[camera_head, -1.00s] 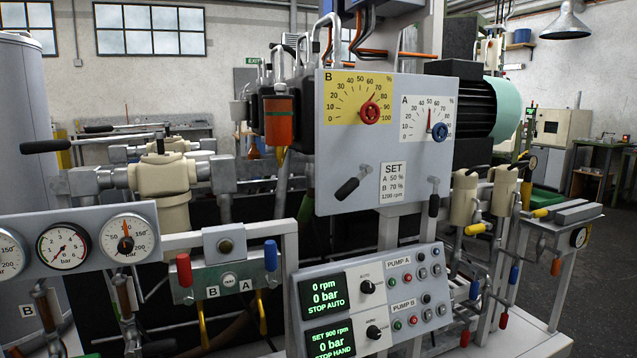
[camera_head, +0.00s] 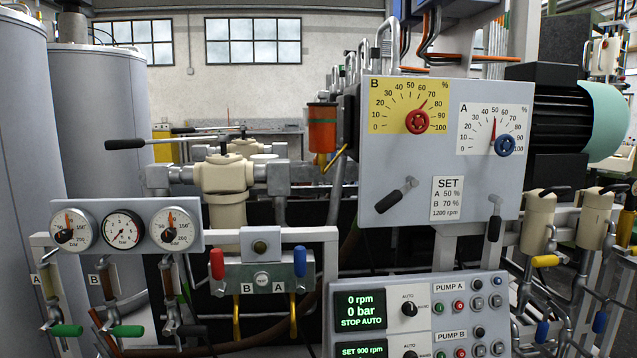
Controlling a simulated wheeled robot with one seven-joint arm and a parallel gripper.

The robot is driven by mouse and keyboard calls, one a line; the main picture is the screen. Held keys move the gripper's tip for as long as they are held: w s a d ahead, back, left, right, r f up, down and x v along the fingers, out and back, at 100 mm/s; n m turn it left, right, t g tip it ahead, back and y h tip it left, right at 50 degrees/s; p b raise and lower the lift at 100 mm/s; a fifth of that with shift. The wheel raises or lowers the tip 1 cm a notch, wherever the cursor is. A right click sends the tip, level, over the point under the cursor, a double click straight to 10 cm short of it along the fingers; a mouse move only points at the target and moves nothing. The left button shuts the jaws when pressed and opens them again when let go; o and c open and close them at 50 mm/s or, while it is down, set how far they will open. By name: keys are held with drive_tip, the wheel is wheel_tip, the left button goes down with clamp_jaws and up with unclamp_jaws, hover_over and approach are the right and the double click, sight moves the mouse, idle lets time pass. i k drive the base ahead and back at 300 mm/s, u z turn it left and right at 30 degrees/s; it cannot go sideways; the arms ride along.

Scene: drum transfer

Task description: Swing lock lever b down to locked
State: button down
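Dial B (camera_head: 389,99) is a yellow scale with a red knob (camera_head: 417,121), its pointer near 70. Below it on the grey panel (camera_head: 445,165) is a black-handled lever (camera_head: 394,197), which I take as lock lever b. It slants, its handle down to the left and its pivot at the upper right. A second black-handled lever (camera_head: 494,222) under dial A (camera_head: 513,117) hangs nearly straight down. A SET plate (camera_head: 447,198) sits between the levers and reads A 50 %, B 70 %. My gripper is not in view.
A pump control box (camera_head: 420,310) stands below the panel. To the left are a valve block (camera_head: 262,275) with red and blue handles, and a row of gauges (camera_head: 122,230). A long lever (camera_head: 125,144) sticks out at the left. Cream cylinders (camera_head: 538,222) stand right of the panel.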

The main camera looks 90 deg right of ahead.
sight(389, 201)
drive_tip(key=u, duration=0.15)
drive_tip(key=k, duration=0.7)
drive_tip(key=z, duration=1.6)
